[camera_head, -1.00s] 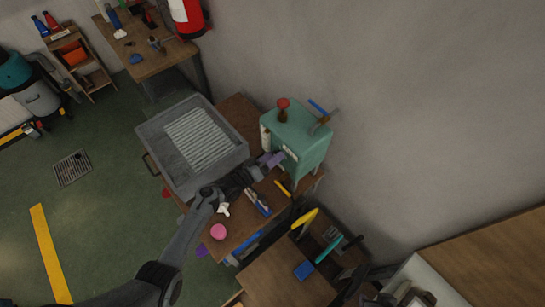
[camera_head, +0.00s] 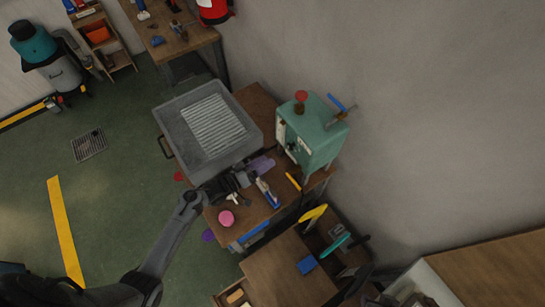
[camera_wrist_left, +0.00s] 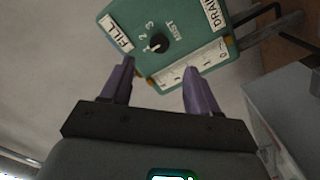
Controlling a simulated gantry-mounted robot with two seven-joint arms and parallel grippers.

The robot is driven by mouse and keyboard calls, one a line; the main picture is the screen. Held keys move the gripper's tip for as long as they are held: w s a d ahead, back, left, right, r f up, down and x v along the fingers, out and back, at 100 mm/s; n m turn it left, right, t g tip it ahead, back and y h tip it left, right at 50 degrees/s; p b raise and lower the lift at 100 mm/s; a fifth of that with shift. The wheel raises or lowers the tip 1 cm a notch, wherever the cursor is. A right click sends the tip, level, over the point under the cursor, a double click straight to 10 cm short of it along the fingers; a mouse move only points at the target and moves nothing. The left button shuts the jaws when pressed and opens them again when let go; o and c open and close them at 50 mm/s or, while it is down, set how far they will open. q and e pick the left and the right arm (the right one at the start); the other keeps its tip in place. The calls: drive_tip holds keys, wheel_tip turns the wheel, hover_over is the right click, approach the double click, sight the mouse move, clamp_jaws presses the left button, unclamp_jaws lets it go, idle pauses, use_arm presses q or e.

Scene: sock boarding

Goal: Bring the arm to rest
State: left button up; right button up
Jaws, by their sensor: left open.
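My left gripper (camera_head: 262,166) is over the wooden bench in the head view, between the grey tray and the green box. Its purple fingers stand apart with nothing between them, as the left wrist view (camera_wrist_left: 160,92) shows. The green box (camera_head: 316,130) has a red knob on top and is just beyond the fingertips in the wrist view, where its dial and labels such as FILL and DRAIN (camera_wrist_left: 170,35) show. I cannot tell whether a finger touches it. My right gripper is not in view.
A grey tray (camera_head: 172,118) with a ribbed white insert sits left of the gripper. A pink round object (camera_head: 226,218), a blue-and-white tool (camera_head: 267,193) and a yellow-handled item (camera_head: 293,181) lie on the bench (camera_head: 258,100). A second wooden surface (camera_head: 285,275) stands in front.

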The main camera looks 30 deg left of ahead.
use_arm(q)
drive_tip(key=shift+s+a, duration=0.25)
drive_tip(key=shift+s, duration=0.2)
drive_tip(key=shift+s, duration=0.15)
